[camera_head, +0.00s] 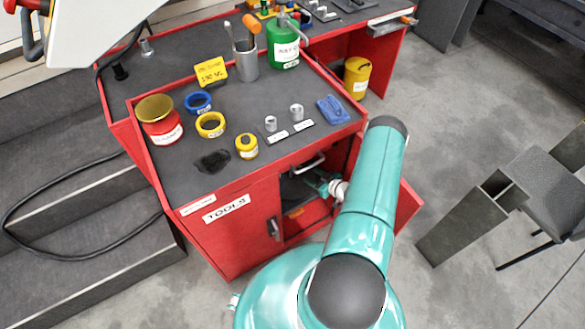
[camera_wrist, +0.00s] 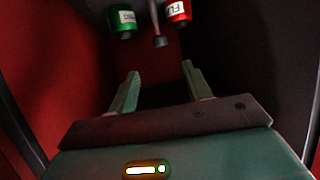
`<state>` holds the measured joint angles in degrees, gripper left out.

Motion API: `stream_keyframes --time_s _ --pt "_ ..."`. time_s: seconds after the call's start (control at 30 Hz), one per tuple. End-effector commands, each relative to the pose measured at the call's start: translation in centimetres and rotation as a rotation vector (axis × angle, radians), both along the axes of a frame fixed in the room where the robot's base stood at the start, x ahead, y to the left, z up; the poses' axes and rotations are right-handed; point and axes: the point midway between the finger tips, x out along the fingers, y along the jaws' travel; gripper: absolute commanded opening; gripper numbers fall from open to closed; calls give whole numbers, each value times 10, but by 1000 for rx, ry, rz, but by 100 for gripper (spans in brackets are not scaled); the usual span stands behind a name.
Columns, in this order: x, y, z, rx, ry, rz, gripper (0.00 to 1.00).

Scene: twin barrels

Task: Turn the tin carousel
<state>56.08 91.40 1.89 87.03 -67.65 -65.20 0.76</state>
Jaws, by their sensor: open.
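In the wrist view a green tin (camera_wrist: 123,20) and a red tin (camera_wrist: 178,11) with white labels show at the top edge, with a dark-tipped grey rod (camera_wrist: 158,30) between them. The frame cuts all three off, and I cannot tell how they join the carousel. My gripper (camera_wrist: 160,75) is open, its two green fingers apart with nothing between them. The tins lie beyond the fingertips, apart from them. In the head view my gripper (camera_head: 322,183) is at the opening of the red cabinet (camera_head: 240,240). A dark rounded shape (camera_head: 296,189) shows inside; the tins are hidden there.
Red cabinet walls (camera_wrist: 60,75) stand close on the left in the wrist view. An open red door (camera_head: 408,205) is right of my arm. The grey worktop (camera_head: 225,135) above carries tape rolls, tins and small parts. A dark stool (camera_head: 540,180) stands right.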

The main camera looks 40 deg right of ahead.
Motion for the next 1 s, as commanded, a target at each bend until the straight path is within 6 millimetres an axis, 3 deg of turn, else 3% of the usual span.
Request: stream_keyframes --time_s 0.6,1.0 --pt "103 22 -43 0 -1 4 49" --pt "113 23 -47 0 0 3 49"
